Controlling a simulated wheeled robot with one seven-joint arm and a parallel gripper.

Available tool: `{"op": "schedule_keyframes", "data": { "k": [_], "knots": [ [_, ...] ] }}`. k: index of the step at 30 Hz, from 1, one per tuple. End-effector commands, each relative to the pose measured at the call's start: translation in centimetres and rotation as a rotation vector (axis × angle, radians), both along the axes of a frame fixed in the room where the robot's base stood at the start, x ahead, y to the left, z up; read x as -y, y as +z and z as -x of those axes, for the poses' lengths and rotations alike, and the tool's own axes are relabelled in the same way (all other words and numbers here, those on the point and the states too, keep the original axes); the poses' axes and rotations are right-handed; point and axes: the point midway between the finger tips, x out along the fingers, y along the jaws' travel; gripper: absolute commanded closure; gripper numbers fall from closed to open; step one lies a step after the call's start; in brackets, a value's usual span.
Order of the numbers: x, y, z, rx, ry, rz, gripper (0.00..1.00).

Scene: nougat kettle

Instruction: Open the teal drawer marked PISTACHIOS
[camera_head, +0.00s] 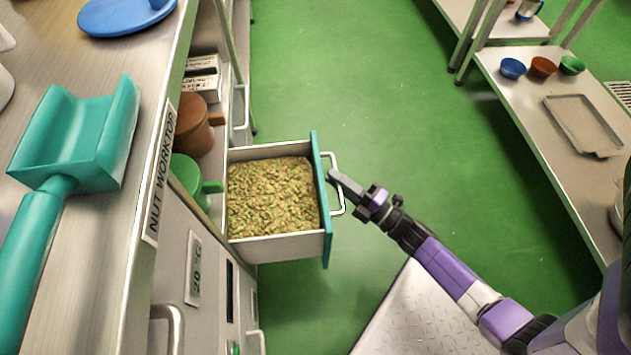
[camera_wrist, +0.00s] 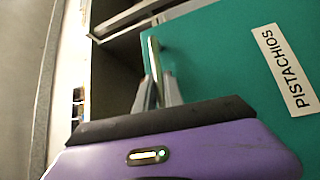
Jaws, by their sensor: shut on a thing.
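The teal drawer (camera_head: 320,200) is pulled out from under the nut worktop, and pistachios (camera_head: 270,195) fill it. Its teal front with the PISTACHIOS label (camera_wrist: 284,70) shows in the wrist view. A pale bar handle (camera_head: 338,184) stands out from the front. My gripper (camera_head: 334,178) is shut on this handle, in front of the drawer. In the wrist view the two fingers (camera_wrist: 158,92) lie on either side of the handle bar. The drawer's inner back end is hidden under the worktop.
A teal scoop (camera_head: 75,150) and a blue plate (camera_head: 122,15) lie on the nut worktop (camera_head: 150,215). Brown and green pots sit on a shelf below. Green floor (camera_head: 400,100) is clear to the right, up to a metal table (camera_head: 530,90) with bowls and a tray.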

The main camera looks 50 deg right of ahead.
Motion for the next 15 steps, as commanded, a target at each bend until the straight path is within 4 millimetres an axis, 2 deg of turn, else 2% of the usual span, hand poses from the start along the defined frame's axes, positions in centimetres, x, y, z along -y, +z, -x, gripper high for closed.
{"op": "schedule_keyframes", "data": {
  "k": [5, 15],
  "knots": [
    [0.63, -0.12, 0.74, -0.001, 0.004, 0.002, 1.00],
    [0.75, -0.09, 0.83, -0.002, 0.002, 0.000, 1.00]
  ]
}}
